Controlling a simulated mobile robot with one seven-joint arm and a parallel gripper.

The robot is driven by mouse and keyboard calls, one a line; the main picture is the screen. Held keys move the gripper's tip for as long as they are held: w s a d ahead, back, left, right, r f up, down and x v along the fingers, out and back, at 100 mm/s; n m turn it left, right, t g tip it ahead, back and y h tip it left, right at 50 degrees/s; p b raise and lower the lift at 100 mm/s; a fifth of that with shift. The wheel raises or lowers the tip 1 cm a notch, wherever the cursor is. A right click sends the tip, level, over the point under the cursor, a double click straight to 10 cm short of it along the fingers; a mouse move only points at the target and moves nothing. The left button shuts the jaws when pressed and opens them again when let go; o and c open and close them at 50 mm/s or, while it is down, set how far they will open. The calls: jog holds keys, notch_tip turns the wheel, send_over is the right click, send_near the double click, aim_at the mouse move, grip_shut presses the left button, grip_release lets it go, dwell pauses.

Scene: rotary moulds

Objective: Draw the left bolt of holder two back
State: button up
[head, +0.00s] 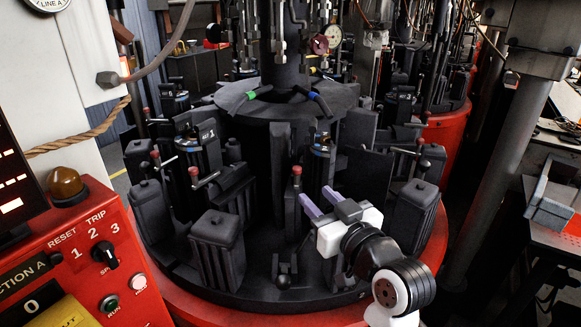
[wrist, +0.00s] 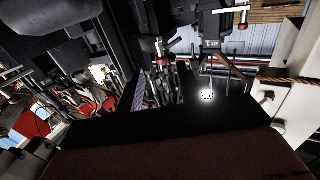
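Holder two (head: 321,160) is a dark block with a blue band and a mark like "2" on its top, near the middle of the head view. A red-tipped bolt handle (head: 297,171) stands upright just left of it; I take this as its left bolt. My gripper (head: 317,193) has two purple fingers set apart, with nothing seen between them. It is in front of the holder, to the right of and lower than the red tip, and apart from it. The fingers hide part of the holder's lower front. The wrist view shows a red knob (wrist: 243,26), which I cannot match to a bolt.
Holder one (head: 207,145) stands to the left, with a red-tipped handle (head: 194,172) beside it. Tall dark blocks (head: 218,230) crowd the round table around my gripper. A red control box (head: 95,245) is at left. A thick post (head: 505,150) rises at right.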

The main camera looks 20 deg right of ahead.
aim_at(298, 178)
jog(key=w+p, duration=0.1)
jog(key=w, duration=0.2)
jog(key=w+a, duration=0.1)
jog(key=w, duration=0.3)
jog(key=w+p, duration=0.1)
jog(key=w, duration=0.3)
jog(key=shift+a+p, duration=0.25)
jog(key=shift+p, duration=0.1)
grip_shut()
